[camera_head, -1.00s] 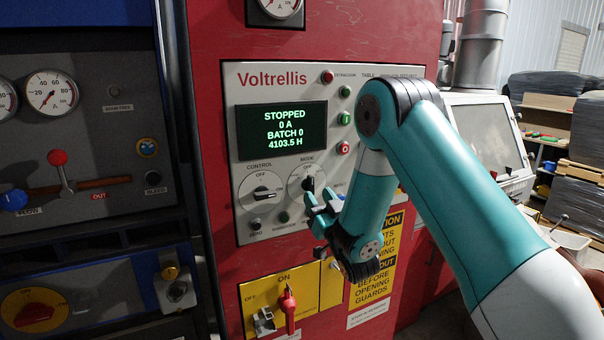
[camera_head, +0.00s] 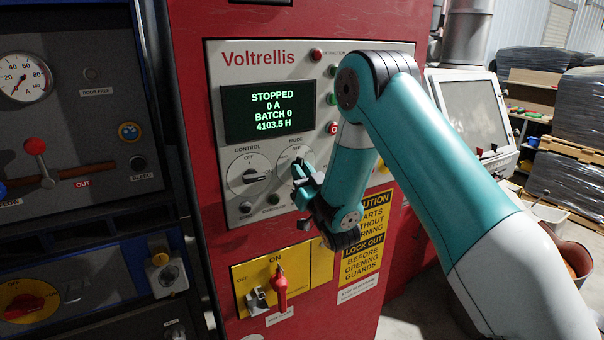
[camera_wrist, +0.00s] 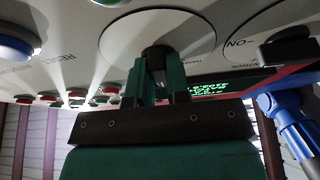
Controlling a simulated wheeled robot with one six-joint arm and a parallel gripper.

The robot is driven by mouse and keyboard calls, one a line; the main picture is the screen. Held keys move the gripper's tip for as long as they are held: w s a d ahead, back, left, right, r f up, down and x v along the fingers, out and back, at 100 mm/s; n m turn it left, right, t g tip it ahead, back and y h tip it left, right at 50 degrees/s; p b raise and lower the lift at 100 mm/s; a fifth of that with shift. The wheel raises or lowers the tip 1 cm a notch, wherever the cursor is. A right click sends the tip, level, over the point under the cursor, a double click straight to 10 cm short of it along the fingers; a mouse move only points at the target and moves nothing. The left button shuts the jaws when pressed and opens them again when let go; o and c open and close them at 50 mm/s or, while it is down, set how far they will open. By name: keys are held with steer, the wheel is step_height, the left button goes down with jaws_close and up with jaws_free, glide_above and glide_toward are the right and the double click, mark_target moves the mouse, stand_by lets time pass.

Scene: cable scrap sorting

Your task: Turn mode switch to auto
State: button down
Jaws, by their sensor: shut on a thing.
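The mode switch is a black knob on a round pale dial (camera_head: 291,155), under the label MODE on the Voltrellis panel. In the wrist view its dark knob (camera_wrist: 157,52) sits between my fingertips, on the pale dial plate (camera_wrist: 190,28). My gripper (camera_head: 301,178) is at the dial and covers its lower right part in the head view. In the wrist view my gripper (camera_wrist: 158,75) is shut on the knob. The knob's pointing direction and the auto mark are hidden or too small to read.
The control switch (camera_head: 251,176) is just left of the dial. A green-lettered display (camera_head: 262,110) above reads STOPPED. Push buttons (camera_head: 334,128) lie at the right, partly near my arm. A red-handled switch (camera_head: 280,283) is on the yellow plate (camera_head: 322,262) below.

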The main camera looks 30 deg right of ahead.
steer(key=shift+f+m+b, duration=0.15)
steer(key=shift+m+b, duration=0.25)
steer(key=shift+b, duration=0.25)
steer(key=m+g+h+p, duration=0.1)
steer(key=m+h, duration=0.1)
steer(key=m, duration=0.2)
steer(key=m+h+p, duration=0.1)
steer(key=m+h, duration=0.1)
steer(key=m, duration=0.2)
steer(key=m+g+h+p, duration=0.1)
steer(key=m+h, duration=0.1)
steer(key=m, duration=0.3)
steer(key=shift+a+r+g, duration=0.15)
steer(key=shift+r+g, duration=0.15)
steer(key=shift+r, duration=0.05)
steer(key=c, duration=1.1)
jaws_free()
steer(key=shift+s+a+f, duration=0.1)
